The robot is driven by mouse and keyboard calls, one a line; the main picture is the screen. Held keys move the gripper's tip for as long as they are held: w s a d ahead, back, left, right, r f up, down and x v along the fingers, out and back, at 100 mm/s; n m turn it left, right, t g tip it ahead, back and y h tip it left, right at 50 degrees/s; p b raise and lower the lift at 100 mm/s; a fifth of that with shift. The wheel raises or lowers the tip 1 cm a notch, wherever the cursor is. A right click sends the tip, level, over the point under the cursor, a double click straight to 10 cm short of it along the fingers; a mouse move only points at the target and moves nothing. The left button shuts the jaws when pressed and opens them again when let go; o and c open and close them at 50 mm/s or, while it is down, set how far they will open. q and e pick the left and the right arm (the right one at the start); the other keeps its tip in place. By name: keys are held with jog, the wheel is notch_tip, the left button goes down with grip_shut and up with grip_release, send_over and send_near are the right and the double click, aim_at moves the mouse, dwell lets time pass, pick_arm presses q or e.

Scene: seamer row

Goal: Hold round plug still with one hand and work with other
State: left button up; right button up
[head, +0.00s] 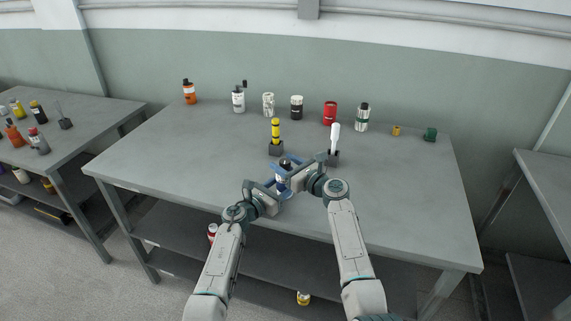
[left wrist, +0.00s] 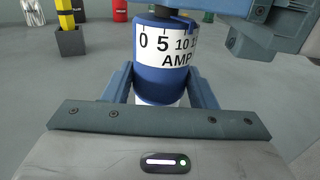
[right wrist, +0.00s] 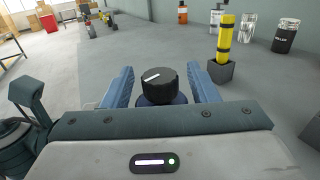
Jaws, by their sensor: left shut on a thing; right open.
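The round plug (head: 281,184) is a blue cylinder with a white band that shows a number scale and AMP in the left wrist view (left wrist: 163,72). It stands upright, with a black knob (right wrist: 159,86) with a white pointer line on top. My left gripper (left wrist: 161,95) is shut on the blue body from the front. My right gripper (right wrist: 161,84) is open above it, with one finger on each side of the knob. In the head view, my grippers hide much of the plug.
Behind stand a yellow tool (head: 275,129) in a dark block and a white-handled tool (head: 335,135) in another block. Several cans and bottles, such as a red can (head: 330,113), line the table's back. The grey table (head: 170,160) is clear at left.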

jog(key=shift+c, duration=0.3)
jog(key=c, duration=0.9)
jog(key=shift+m+t+h, duration=0.7)
jog(key=shift+h, duration=0.2)
jog(key=o, duration=1)
jog(key=shift+c, duration=0.2)
jog(key=v, duration=1.2)
